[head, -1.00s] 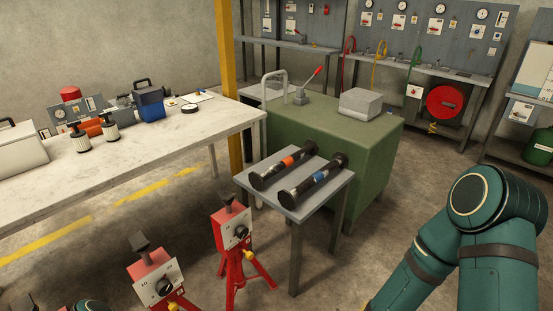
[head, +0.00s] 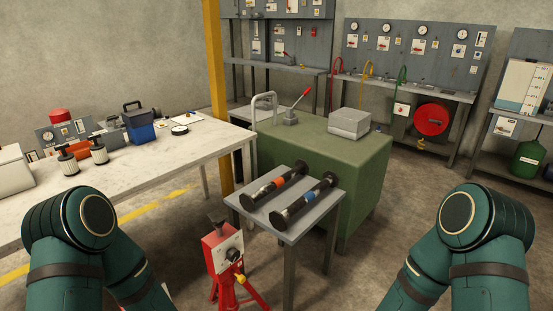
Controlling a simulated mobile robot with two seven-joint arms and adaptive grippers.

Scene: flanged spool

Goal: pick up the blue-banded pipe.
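The blue-banded pipe (head: 303,202) is a dark flanged spool with a blue band around its middle. It lies on a small grey table (head: 289,236) in the head view, slanting from front left to back right. An orange-banded pipe (head: 273,187) lies beside it on its left, roughly parallel and apart from it. Both of my arms show at the lower left and lower right, apart from the pipes. Both grippers are out of the picture.
A red stand (head: 222,250) stands just in front of the small table's left side. A green cabinet (head: 362,178) is close behind it. A long workbench (head: 130,175) with several items is on the left. Open floor lies right of the small table.

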